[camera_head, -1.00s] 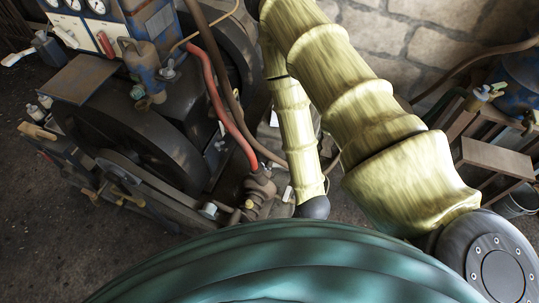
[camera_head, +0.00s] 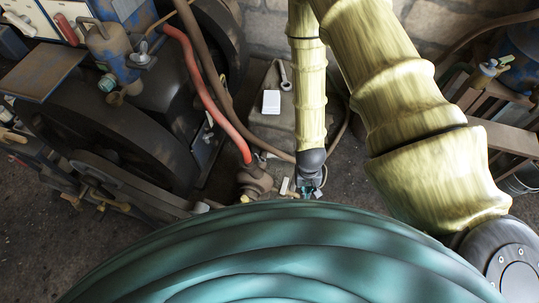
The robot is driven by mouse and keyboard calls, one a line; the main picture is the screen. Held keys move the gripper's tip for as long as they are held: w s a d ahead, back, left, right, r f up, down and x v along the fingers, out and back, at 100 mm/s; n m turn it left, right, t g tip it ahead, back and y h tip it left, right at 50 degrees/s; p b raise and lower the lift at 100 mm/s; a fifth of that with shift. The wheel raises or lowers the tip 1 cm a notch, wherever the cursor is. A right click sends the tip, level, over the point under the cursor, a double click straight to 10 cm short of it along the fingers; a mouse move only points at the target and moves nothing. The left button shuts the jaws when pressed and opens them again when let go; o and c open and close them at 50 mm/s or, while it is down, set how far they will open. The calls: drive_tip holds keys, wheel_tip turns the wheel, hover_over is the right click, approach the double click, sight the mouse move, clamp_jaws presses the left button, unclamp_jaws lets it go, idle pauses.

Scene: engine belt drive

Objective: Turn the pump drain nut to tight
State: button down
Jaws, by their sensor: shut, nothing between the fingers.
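My gripper (camera_head: 309,190) hangs at the end of my yellow-sleeved arm, just above the green ribbed shape at the bottom edge. It is shut with nothing in it. The fingertips are small and partly hidden. A rusty brown pump-like body (camera_head: 256,180) sits at the lower end of the red hose, to the left of my gripper and apart from it. A small brass-coloured piece (camera_head: 244,198) shows at its lower left. I cannot tell whether this is the drain nut, nor how tight it is. The lower part of the pump is hidden behind the green shape.
The engine's large dark wheel (camera_head: 105,118) stands at left, with a red hose (camera_head: 205,90) and a brown hose beside it. A grey block (camera_head: 272,128) carries a white box (camera_head: 271,102) and a wrench (camera_head: 284,76). A wooden rack (camera_head: 512,138) stands at right.

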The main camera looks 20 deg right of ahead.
sight(260, 158)
drive_tip(key=w+f+m+b, duration=0.2)
drive_tip(key=w+b, duration=0.2)
drive_tip(key=w, duration=0.4)
drive_tip(key=w+f+m+b, duration=0.2)
drive_tip(key=w+f+b, duration=0.15)
drive_tip(key=w, duration=0.45)
drive_tip(key=w+r+m+g+y+b, duration=0.1)
drive_tip(key=w+r+m+y+b, duration=0.35)
drive_tip(key=w, duration=0.85)
drive_tip(key=shift+n+h, duration=0.75)
drive_tip(key=shift+h, duration=0.2)
drive_tip(key=s+a+f+b, duration=0.1)
drive_tip(key=f, duration=0.2)
drive_tip(key=s+a+f+b, duration=0.1)
drive_tip(key=a+f+b, duration=0.1)
drive_tip(key=s+a+f+b, duration=0.1)
drive_tip(key=a+f+b, duration=0.1)
drive_tip(key=f, duration=0.1)
drive_tip(key=shift+s+f, duration=0.1)
drive_tip(key=shift+f, duration=0.25)
drive_tip(key=shift+s+a, duration=0.35)
